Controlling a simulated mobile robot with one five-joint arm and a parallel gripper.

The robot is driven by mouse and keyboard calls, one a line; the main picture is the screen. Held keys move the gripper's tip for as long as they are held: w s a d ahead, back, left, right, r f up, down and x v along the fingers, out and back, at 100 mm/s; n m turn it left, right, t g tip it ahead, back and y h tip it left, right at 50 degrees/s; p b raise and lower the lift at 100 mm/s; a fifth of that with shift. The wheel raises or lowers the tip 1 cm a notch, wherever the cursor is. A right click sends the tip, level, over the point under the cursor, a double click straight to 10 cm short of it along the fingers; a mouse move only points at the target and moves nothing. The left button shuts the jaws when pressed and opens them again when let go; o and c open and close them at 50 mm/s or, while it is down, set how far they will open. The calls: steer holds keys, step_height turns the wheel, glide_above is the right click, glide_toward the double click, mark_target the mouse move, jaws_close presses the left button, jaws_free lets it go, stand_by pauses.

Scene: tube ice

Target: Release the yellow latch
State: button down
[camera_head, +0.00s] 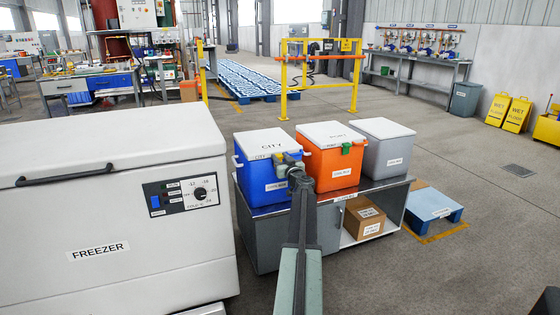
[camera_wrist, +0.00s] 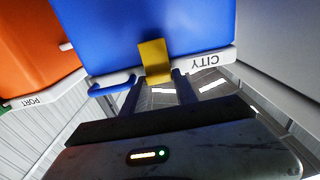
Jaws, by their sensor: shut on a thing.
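The yellow latch (camera_wrist: 154,62) is on the front of the blue cooler marked CITY (camera_wrist: 150,25), across the edge between its white lid and blue body. In the wrist view the cooler appears upside down. My gripper (camera_wrist: 157,84) has one finger on each side of the latch's lower part in that view and is shut on it. In the head view my gripper (camera_head: 291,160) is at the front of the blue cooler (camera_head: 262,181), near its right corner. There it hides the latch. The white lid (camera_head: 265,141) looks closed.
An orange cooler (camera_head: 331,173) with a green latch (camera_head: 346,148) stands right of the blue one, then a grey cooler (camera_head: 386,157). All stand on a grey cart (camera_head: 385,187) with a cardboard box (camera_head: 364,217) below. A white freezer (camera_head: 80,270) stands close at left.

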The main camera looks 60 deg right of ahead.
mark_target(280, 157)
steer(key=f+t+h+b, duration=0.1)
steer(key=t+b, duration=0.1)
steer(key=b, duration=0.3)
steer(key=s+a+f+t+h+b, duration=0.1)
steer(key=t+h+b, duration=0.1)
steer(key=b, duration=0.4)
steer(key=s+f+t+h+b, duration=0.1)
steer(key=t+b, duration=0.1)
steer(key=b, duration=0.3)
steer(key=shift+a+b, duration=0.2)
steer(key=shift+b, duration=0.1)
steer(key=shift+h, duration=0.4)
steer(key=c, duration=1.2)
jaws_free()
steer(key=shift+c, duration=0.2)
steer(key=s+a+f+b, duration=0.2)
steer(key=s+a, duration=0.6)
steer(key=s, duration=0.3)
steer(key=shift+s+a, duration=0.25)
steer(key=shift+s, duration=0.05)
